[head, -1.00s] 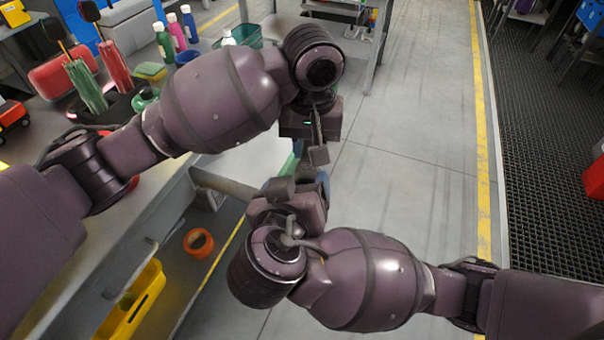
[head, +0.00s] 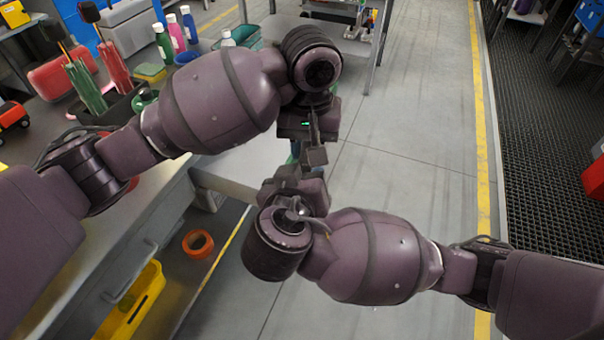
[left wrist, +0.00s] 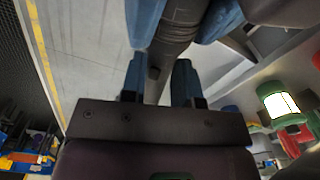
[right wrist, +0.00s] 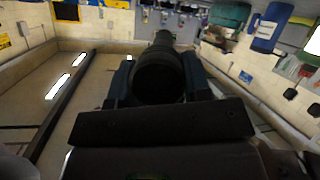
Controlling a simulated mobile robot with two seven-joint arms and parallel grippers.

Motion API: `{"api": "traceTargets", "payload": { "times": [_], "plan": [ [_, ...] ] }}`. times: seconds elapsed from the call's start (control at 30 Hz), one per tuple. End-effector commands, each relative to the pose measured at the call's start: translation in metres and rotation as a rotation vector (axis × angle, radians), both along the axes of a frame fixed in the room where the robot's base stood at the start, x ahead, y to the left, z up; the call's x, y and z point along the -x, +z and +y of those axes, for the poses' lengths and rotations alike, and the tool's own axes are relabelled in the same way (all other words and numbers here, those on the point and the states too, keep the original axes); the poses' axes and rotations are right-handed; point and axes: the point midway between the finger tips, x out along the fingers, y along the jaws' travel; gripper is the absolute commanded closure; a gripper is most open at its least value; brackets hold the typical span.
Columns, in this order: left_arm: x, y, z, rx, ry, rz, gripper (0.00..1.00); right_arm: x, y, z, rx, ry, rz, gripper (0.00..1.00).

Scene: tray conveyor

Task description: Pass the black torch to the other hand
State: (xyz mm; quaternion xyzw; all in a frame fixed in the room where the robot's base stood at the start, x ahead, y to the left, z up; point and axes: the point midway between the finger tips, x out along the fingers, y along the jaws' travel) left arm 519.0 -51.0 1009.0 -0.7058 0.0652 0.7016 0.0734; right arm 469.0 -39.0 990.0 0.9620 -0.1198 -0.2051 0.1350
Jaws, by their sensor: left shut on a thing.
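The black torch (left wrist: 176,36) shows in the left wrist view as a dark cylinder running up from between the fingers of my left gripper (left wrist: 158,72), which is shut on its thinner part. The blue fingers of my right gripper lie on both sides of the torch's thicker part, at the top of that view. In the right wrist view the torch (right wrist: 158,72) fills the space between my right gripper's fingers; whether they press on it I cannot tell.
A workbench at left holds a dark holder with green and red items (head: 118,100), several bottles (head: 172,35) and a red case (head: 62,75). An orange ring (head: 198,243) and a yellow bin (head: 133,305) sit below. The floor (head: 400,130) at right is clear.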

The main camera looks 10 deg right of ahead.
Motion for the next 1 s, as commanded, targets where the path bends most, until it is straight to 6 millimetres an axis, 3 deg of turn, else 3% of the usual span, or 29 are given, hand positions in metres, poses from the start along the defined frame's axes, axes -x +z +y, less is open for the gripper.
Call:
{"api": "traceTargets", "payload": {
  "times": [0.1,0.13,0.3,0.67,0.77,1.0],
  "plan": [
    [0.002,0.002,-0.005,0.013,-0.006,-0.001,1.0,0.001,0.0,0.004,-0.003,0.013,0.001,0.85],
    [0.002,0.002,-0.005,0.014,-0.006,-0.001,0.67,0.001,0.0,0.004,-0.003,0.013,0.001,0.85],
    [0.002,0.002,-0.005,0.013,-0.005,-0.002,0.42,0.001,0.0,0.004,-0.003,0.012,0.001,0.85],
    [0.001,0.006,-0.003,0.009,-0.004,-0.001,0.42,0.001,0.0,0.003,-0.003,0.009,0.0,0.85],
    [0.001,0.016,-0.004,0.011,-0.005,-0.004,0.42,0.001,0.0,0.002,-0.003,0.009,0.0,0.85],
    [0.001,0.061,-0.004,0.011,-0.005,-0.006,0.42,0.001,0.0,0.002,-0.002,0.008,0.0,0.85]
  ]
}}
